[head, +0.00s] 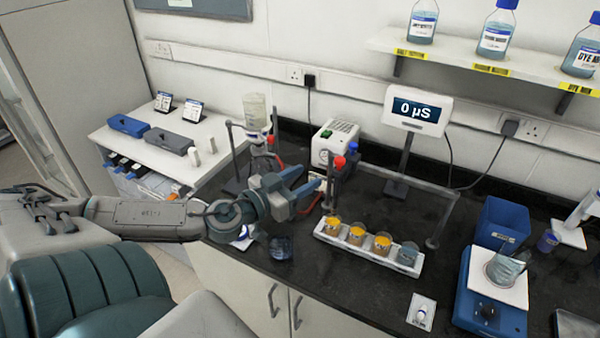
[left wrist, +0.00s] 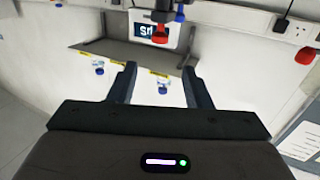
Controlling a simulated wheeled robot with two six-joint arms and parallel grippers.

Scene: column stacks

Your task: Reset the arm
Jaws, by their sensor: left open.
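My left arm reaches in from the left in the head view. Its gripper (head: 308,190) is open above the dark bench, in front of the glass column stand. In the left wrist view the two fingers of the left gripper (left wrist: 158,85) stand wide apart with nothing between them close by; the wall shelf and meter screen show beyond. My right gripper is not in view.
A white rack (head: 330,239) holds several beakers, most with yellow contents, just right of the gripper. A blue balance (head: 490,305) carries a beaker at right. The meter (head: 418,110) and a wall shelf (head: 480,60) with bottles stand behind. A white side table (head: 150,150) is at left.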

